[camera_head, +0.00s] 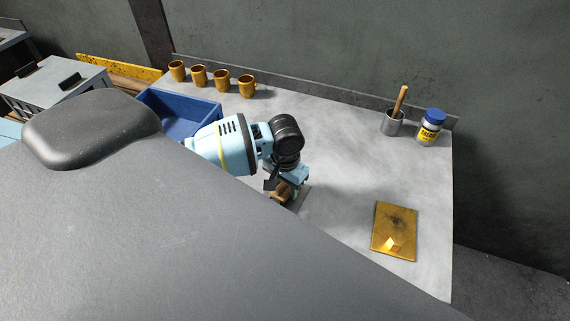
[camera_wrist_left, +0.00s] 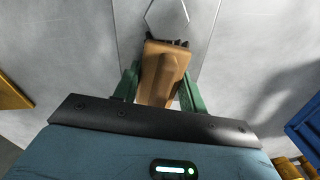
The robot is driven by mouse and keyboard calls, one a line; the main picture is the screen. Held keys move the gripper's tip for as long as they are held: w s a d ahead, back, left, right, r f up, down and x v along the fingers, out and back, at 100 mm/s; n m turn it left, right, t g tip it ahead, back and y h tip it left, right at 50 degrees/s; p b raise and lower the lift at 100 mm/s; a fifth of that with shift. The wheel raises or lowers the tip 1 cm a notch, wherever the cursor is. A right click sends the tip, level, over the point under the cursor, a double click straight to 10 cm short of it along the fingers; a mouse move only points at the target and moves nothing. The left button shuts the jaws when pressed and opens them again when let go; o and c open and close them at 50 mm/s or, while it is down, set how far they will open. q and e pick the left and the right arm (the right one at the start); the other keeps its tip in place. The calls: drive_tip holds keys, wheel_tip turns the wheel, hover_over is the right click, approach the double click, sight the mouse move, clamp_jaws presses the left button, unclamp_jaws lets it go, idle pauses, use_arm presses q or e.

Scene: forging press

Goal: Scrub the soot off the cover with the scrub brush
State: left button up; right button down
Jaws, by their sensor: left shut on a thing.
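The cover (camera_head: 394,240) is a flat brass-coloured plate lying on the right part of the grey worktop. A dark soot patch shows on its upper half, and a bright glint shows near its lower edge. My left gripper (camera_head: 285,188) is near the middle of the worktop, left of the cover and apart from it. It is shut on the scrub brush (camera_wrist_left: 163,75), a brown block with dark bristles at its far end. The green fingers press on both its sides. In the head view the brush is partly hidden by the gripper. My right gripper is not in view.
A blue bin (camera_head: 205,108) stands behind my left arm. Several brass mugs (camera_head: 222,80) line the back left. A grey cup (camera_head: 392,124) with a wooden handle and a blue-lidded jar (camera_head: 430,128) stand at the back right. The worktop around the cover is clear.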

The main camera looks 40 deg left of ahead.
use_arm(q)
drive_tip(key=shift+w+a+b, duration=0.15)
drive_tip(key=shift+w, duration=0.75)
drive_tip(key=shift+w+a+b, duration=0.1)
drive_tip(key=shift+w+b, duration=0.05)
drive_tip(key=shift+w, duration=0.7)
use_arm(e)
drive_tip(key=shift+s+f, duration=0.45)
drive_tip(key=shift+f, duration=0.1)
use_arm(q)
drive_tip(key=shift+w, duration=0.1)
drive_tip(key=shift+w+a, duration=0.15)
drive_tip(key=shift+w, duration=1)
drive_tip(key=shift+w+a+b, duration=0.15)
drive_tip(key=shift+w+b, duration=0.25)
drive_tip(key=shift+w, duration=0.3)
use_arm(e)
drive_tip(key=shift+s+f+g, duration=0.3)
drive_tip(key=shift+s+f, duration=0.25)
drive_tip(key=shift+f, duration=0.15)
use_arm(q)
drive_tip(key=shift+r, duration=0.15)
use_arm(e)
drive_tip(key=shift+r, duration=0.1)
